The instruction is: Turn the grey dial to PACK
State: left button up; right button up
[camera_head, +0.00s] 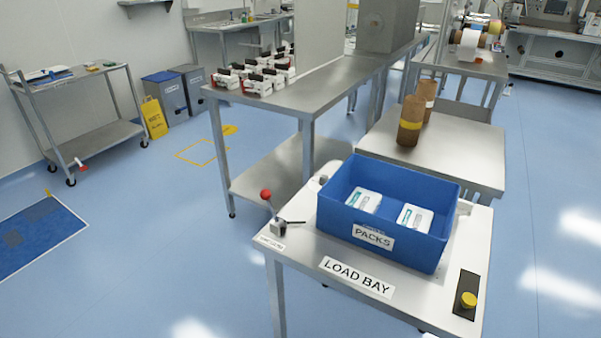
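I cannot make out a grey dial or the word PACK as a dial mark. At the near left corner of the load bay table (300,258) stands a small grey block (278,228) with a lever ending in a red ball (266,194) and a dark rod pointing right. A small label (271,242) in front of it is too small to read surely. A small grey part (323,180) shows just left of the blue crate; its kind is unclear. Neither of my grippers is in view.
A blue crate (349,220) labelled PACKS holds white packs on the table. A yellow button (468,299) sits on a black plate at the right. Behind are a steel table with brown rolls (410,122) and a bench with white boxes (257,86).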

aim_at(323, 178)
jog(key=i+j+u, duration=0.15)
jog(key=j+u, duration=0.2)
jog(key=i+j+u, duration=0.8)
jog(key=i+u, duration=0.15)
jog(key=i+z, duration=0.35)
jog(key=z, duration=0.15)
jog(key=i+j+z, duration=0.15)
jog(key=i+z, duration=0.4)
jog(key=z, duration=0.4)
jog(key=i+z, duration=0.15)
jog(key=z, duration=0.3)
jog(key=i+j+z, duration=0.1)
jog(key=z, duration=0.4)
jog(key=i+j+z, duration=0.1)
jog(key=z, duration=0.4)
jog(key=j+z, duration=0.15)
jog(key=z, duration=0.3)
jog(key=i, duration=0.05)
